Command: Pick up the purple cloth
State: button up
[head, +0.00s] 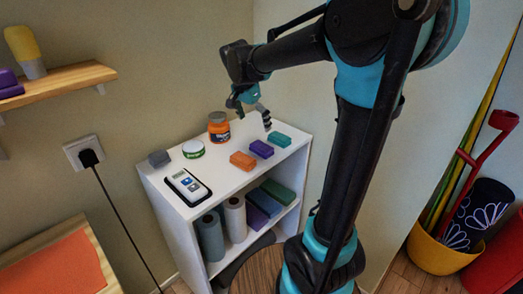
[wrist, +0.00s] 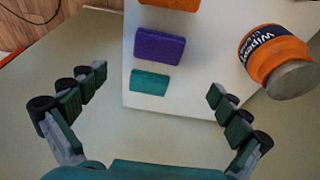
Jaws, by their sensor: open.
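The purple cloth (head: 261,149) is a small folded block on the white shelf unit's top (head: 225,172), between an orange cloth (head: 243,161) and a teal cloth (head: 279,139). The purple cloth also shows in the wrist view (wrist: 159,47), with the teal cloth (wrist: 150,82) nearer my gripper and the orange cloth at the top edge. My gripper (wrist: 157,82) is open and empty, its fingers spread either side of the teal and purple cloths in the picture. In the head view my gripper (head: 250,108) is above the back of the shelf top, apart from the cloths.
An orange wipes jar (head: 219,127) stands behind the cloths and appears at right in the wrist view (wrist: 275,62). A green-and-white tin (head: 193,149), a grey block (head: 159,158) and a phone-like device (head: 188,186) sit left. Rolls and folded items fill the shelf below. Walls stand close behind.

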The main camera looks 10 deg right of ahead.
aim_at(261, 146)
jog(key=x, duration=1)
jog(key=shift+d+f, duration=0.2)
jog(key=shift+f, duration=0.15)
jog(key=shift+c, duration=0.5)
jog(key=c, duration=1.2)
jog(key=shift+o, duration=0.2)
jog(key=shift+r, duration=0.15)
notch_tip(261, 146, up, 20)
